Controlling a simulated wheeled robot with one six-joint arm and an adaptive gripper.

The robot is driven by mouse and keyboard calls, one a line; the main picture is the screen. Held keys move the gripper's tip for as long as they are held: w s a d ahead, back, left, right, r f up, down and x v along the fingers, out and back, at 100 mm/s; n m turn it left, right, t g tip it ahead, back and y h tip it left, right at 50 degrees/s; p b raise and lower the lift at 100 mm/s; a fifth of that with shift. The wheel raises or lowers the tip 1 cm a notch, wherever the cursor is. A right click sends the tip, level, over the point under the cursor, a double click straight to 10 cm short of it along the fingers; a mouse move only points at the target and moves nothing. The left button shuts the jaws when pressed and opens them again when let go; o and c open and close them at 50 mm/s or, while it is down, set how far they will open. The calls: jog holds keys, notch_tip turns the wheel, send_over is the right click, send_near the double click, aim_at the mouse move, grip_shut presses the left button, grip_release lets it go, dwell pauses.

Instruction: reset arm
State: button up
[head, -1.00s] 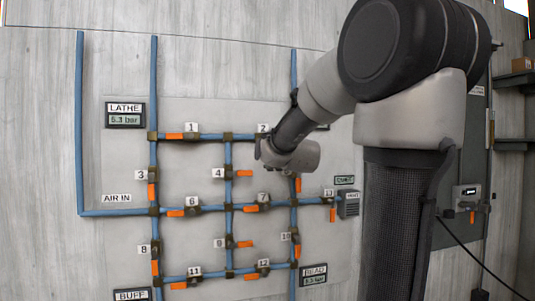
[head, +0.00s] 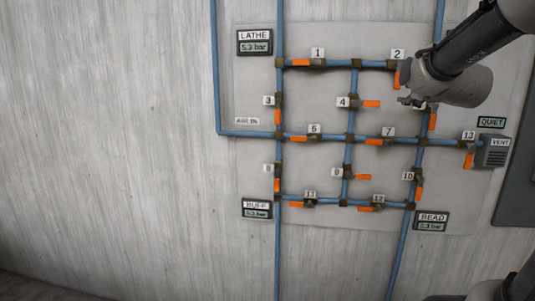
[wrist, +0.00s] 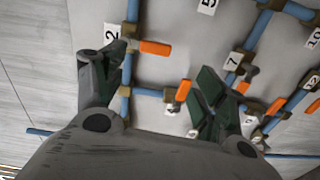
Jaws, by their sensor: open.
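My gripper (head: 408,90) is at the upper right of the pipe panel, just below valve 2's label (head: 397,53). In the wrist view its two fingers (wrist: 160,80) are spread apart with nothing held between them. Valve 2's orange lever (head: 397,79) stands across its pipe, close beside the fingers; it also shows in the wrist view (wrist: 155,47). I cannot tell whether a finger touches it. Part of the panel around label 5 is hidden behind my gripper.
Blue pipes (head: 219,80) carry numbered valves with orange levers. Levers 4 (head: 371,104), 9 (head: 363,177) and 13 (head: 468,160) stand across their pipes. The LATHE display (head: 255,42) reads 5.3 bar; the vent display (head: 491,122) reads QUIET. Bare wall (head: 110,140) fills the left.

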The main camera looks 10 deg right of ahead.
jog(key=s+a+f+m+g+y, duration=0.2)
jog(key=f+m+g, duration=0.15)
jog(key=f, duration=0.35)
jog(key=s+a+f+m+g+y, duration=0.1)
jog(key=s+f+m+g, duration=0.1)
jog(key=s+f+m, duration=0.3)
jog(key=s+a+f+m+g+y, duration=0.1)
jog(key=s+a+f+m+g, duration=0.1)
jog(key=s, duration=0.8)
jog(key=s+a+f+m+g+y, duration=0.1)
jog(key=s+a+f+m+g, duration=0.2)
jog(key=s+f, duration=0.6)
jog(key=s+a+g, duration=0.1)
jog(key=a+g, duration=0.1)
jog(key=a, duration=0.1)
jog(key=shift+s+a, duration=0.4)
